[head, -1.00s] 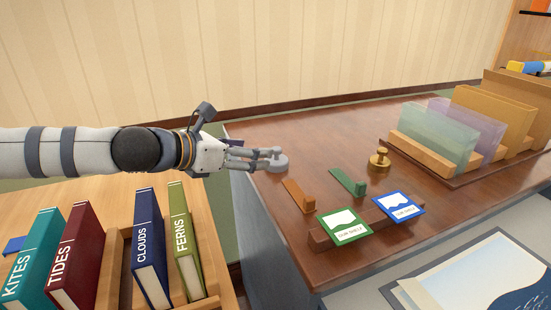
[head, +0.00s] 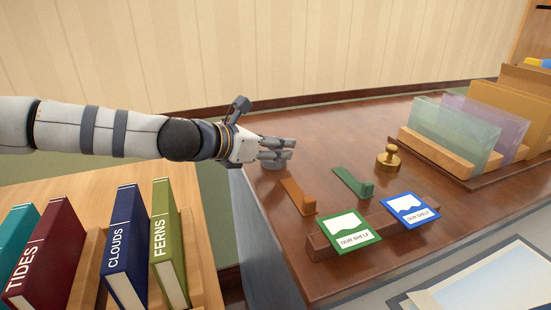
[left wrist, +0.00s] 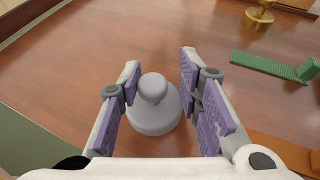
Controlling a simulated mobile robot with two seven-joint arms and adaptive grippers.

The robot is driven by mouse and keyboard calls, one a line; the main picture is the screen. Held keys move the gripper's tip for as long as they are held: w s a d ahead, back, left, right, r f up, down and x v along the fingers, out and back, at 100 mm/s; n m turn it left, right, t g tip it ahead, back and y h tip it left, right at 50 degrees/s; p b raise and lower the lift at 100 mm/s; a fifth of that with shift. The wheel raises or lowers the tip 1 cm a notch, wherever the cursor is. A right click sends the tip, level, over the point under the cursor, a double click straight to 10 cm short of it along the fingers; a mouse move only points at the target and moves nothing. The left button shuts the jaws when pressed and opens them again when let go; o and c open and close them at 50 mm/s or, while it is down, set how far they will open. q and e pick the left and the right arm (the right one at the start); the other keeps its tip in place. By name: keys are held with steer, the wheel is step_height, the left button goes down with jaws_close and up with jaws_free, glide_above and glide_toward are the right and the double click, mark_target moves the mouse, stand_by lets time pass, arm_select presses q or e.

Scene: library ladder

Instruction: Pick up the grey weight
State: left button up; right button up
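The grey weight (left wrist: 154,108) is a round disc with a knob on top. It stands upright on the brown desk top in the left wrist view, between the two purple-padded fingers of my left gripper (left wrist: 160,95). There is a gap on each side, wider on the right. In the head view my left gripper (head: 290,149) reaches in from the left over the desk's left end. The weight (head: 273,165) is partly hidden behind the fingers there. My left gripper is open. My right gripper is not in view.
A brass weight (head: 388,158), a green block (head: 353,183) and an orange block (head: 298,196) stand on the desk nearby. Two "OUR SHELF" cards (head: 354,232) lean on a wooden bar. Books (head: 125,248) stand at the lower left. A file rack (head: 440,153) is at right.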

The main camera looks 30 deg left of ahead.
arm_select(q)
jaws_close()
steer(key=shift+f, duration=0.15)
steer(key=shift+r, duration=0.45)
steer(key=r, duration=0.1)
steer(key=r+p, duration=0.1)
steer(key=r, duration=0.2)
steer(key=shift+s+d+p, duration=0.1)
steer(key=shift+d+p, duration=0.15)
steer(key=shift+p, duration=0.05)
steer(key=s+d+r, duration=0.2)
steer(key=d+r, duration=0.2)
steer(key=d, duration=0.2)
steer(key=s+d+r, duration=0.2)
steer(key=d+r, duration=0.2)
steer(key=d, duration=0.2)
steer(key=shift+s+d+r+p, duration=0.25)
steer(key=shift+d+p, duration=0.05)
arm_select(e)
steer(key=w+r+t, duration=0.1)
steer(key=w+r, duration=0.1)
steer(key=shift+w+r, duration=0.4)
